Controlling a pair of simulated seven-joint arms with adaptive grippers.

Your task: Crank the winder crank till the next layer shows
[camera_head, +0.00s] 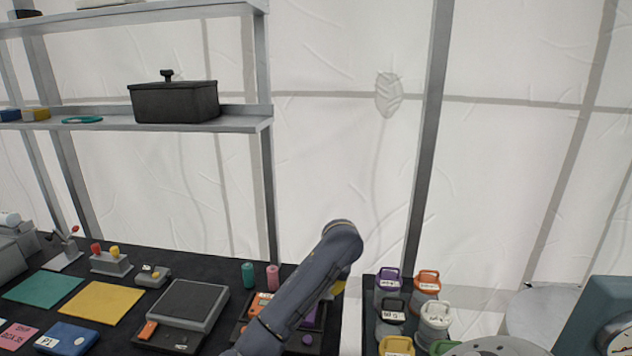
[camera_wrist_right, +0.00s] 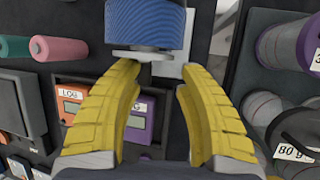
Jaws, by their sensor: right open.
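A blue ribbed cylinder with a grey flange (camera_wrist_right: 145,22) stands at the top of the right wrist view, just beyond my fingertips. It looks like a wound spool; blue is the only layer colour showing. I cannot make out the crank for certain. My right gripper (camera_wrist_right: 160,85) is open, its yellow fingers apart with a dark stub below the flange seen between their tips. Nothing is held. In the head view my right arm covers this spot, and only a bit of yellow finger shows beside it. My left gripper is not in view.
Several lidded canisters (camera_head: 426,282) stand right of my right arm. Left of it are a teal spool (camera_head: 248,275), a pink spool (camera_head: 273,278) and a dark scale (camera_head: 185,306). A shelf holds a black box (camera_head: 175,101).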

